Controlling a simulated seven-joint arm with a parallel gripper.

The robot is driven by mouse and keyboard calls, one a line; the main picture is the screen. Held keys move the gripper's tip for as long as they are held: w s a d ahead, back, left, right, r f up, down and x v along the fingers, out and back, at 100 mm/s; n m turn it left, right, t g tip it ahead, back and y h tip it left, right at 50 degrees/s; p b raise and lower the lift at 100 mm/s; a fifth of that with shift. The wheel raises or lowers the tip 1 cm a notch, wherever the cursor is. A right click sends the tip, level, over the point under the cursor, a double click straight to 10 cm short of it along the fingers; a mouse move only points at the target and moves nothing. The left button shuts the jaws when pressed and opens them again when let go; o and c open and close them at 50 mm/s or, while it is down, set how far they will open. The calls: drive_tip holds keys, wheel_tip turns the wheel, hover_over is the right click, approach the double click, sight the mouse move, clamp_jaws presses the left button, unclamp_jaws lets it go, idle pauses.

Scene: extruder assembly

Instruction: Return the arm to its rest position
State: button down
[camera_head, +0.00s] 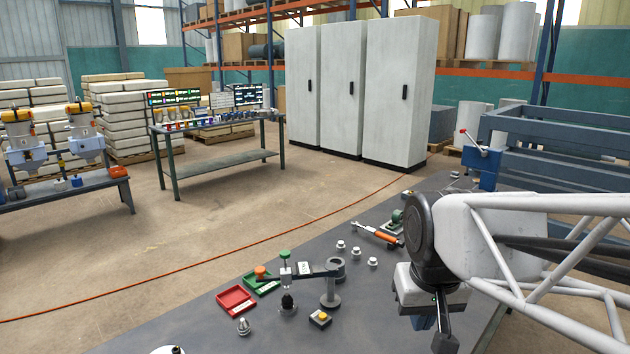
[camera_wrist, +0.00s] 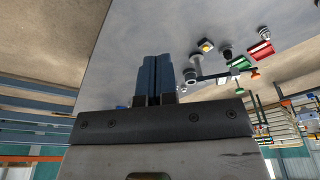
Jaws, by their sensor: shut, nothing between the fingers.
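My gripper (camera_wrist: 155,66) shows in the wrist view with its two blue-grey fingers together and nothing between them. In the head view my gripper (camera_head: 424,321) hangs at the lower right over the grey workbench (camera_head: 215,335), clear of the parts there. My white arm reaches in from the right edge. The fingertips are partly hidden in the head view by a dark part of the wrist.
On the bench stand a grey post with a dark arm (camera_head: 328,290), a red tray (camera_head: 236,300), a green tray (camera_head: 262,283), a yellow-button box (camera_head: 320,318) and an orange-handled tool (camera_head: 376,234). Several small white parts lie behind. A blue frame (camera_head: 560,170) stands at right.

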drive_tip(key=s+d+f, duration=0.2)
drive_tip(key=s+f, duration=0.1)
drive_tip(key=s, duration=0.4)
drive_tip(key=shift+s+f+m, duration=0.15)
drive_tip(key=shift+s+m, duration=0.15)
